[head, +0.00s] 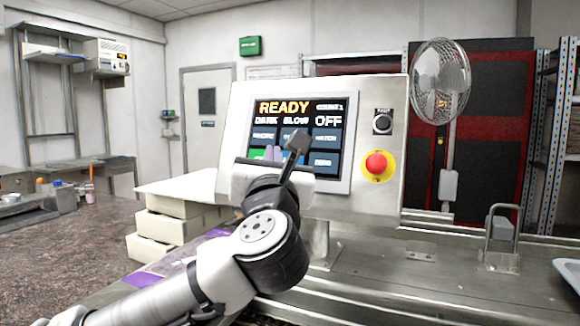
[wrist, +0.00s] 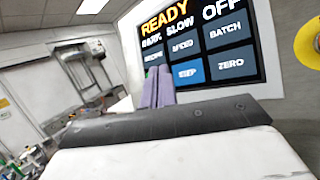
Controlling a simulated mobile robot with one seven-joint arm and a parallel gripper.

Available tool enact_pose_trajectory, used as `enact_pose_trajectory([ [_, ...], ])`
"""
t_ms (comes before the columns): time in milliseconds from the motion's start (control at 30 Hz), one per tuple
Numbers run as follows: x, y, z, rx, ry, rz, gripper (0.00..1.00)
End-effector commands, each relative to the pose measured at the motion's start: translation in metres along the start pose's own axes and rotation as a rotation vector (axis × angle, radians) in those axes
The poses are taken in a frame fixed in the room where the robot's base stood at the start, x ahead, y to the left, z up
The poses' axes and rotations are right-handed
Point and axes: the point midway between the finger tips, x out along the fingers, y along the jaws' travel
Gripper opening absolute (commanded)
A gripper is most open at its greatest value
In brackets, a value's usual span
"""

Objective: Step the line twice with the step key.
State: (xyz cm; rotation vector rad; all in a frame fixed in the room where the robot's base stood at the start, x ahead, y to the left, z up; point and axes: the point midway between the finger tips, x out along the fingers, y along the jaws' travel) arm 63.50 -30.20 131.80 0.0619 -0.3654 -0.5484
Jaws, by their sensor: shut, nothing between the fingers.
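The control panel screen (head: 297,125) reads READY, with DARK, SLOW and OFF below and a small count that seems to read 1. In the wrist view the step key (wrist: 189,73) is brighter blue than the dark keys around it. My gripper (wrist: 158,88) is shut and empty, its lavender fingertips in front of the screen just left of the word STEP. In the head view my gripper (head: 272,153) overlaps the screen's lower part, and my wrist hides most of the step key. I cannot tell whether the fingertips touch the glass.
Right of the screen are a red stop button (head: 376,165) on a yellow plate and a black rotary knob (head: 382,122). The zero key (wrist: 231,64) is right of the step key. A caged fan (head: 440,80) stands at right. Pale boxes (head: 165,228) are stacked at left.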

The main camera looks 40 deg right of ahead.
Motion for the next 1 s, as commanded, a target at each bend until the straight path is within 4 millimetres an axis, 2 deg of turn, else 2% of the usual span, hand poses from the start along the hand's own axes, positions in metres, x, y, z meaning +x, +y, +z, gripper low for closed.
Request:
enact_pose_trajectory([
  [100, 0.011, -0.009, -0.011, -0.001, 0.002, -0.001, 0.0],
  [333, 0.027, -0.019, -0.019, -0.001, 0.0, 0.001, 0.0],
  [1000, 0.03, -0.022, -0.021, 0.0, -0.001, 0.001, 0.0],
])
